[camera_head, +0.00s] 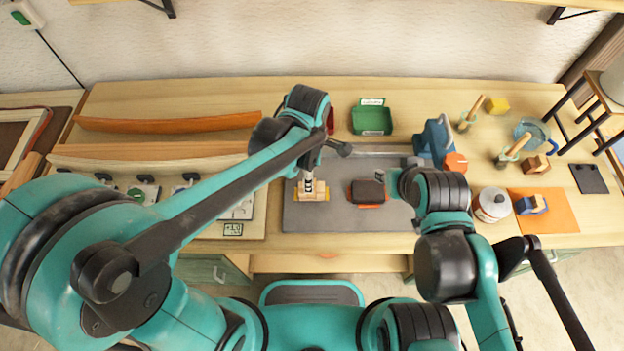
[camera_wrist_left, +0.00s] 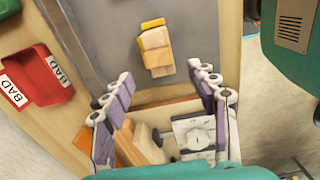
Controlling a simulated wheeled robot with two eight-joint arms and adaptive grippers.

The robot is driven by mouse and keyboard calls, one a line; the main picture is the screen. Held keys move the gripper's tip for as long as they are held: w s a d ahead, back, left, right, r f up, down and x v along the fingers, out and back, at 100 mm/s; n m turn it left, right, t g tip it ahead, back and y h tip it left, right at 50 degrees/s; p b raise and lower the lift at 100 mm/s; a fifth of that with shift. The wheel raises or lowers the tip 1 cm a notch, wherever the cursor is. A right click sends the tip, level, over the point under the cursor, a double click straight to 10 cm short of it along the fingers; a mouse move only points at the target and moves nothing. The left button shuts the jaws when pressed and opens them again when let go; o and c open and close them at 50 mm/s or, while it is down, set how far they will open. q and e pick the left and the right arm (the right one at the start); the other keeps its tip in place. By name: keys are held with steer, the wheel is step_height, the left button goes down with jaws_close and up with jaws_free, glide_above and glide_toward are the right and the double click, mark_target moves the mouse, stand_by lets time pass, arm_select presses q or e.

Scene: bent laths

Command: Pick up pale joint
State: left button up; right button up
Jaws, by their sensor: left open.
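The pale joint (camera_wrist_left: 155,50), a pale wooden piece with a yellow part at one end, lies on the grey mat (camera_wrist_left: 100,25) in the left wrist view. In the head view it (camera_head: 314,194) is near the mat's left end, partly covered by dark and white parts that look like my gripper. My left gripper (camera_wrist_left: 163,76) is open, its two fingers spread and pointing towards the joint, which lies beyond the fingertips with nothing held. My right gripper (camera_head: 396,184) is beside a dark block (camera_head: 367,190); its fingers are not clear.
A red bin marked BAD (camera_wrist_left: 35,75) stands beside the mat. A green tray (camera_head: 372,120) and a blue vise (camera_head: 436,140) are behind it. A white pot (camera_head: 492,205) and an orange sheet (camera_head: 545,217) are at right. Curved laths (camera_head: 165,125) lie at left.

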arm_select(q)
steer(key=shift+d+f, duration=0.2)
steer(key=shift+f, duration=0.15)
steer(key=shift+s+f+b, duration=0.1)
steer(key=shift+f+b, duration=0.4)
steer(key=shift+f, duration=0.45)
step_height(320, 180, down, 6)
steer(key=shift+d+r+b, duration=0.1)
steer(key=shift+r+b, duration=0.1)
steer(key=shift+b, duration=1)
steer(key=shift+r, duration=0.1)
jaws_close()
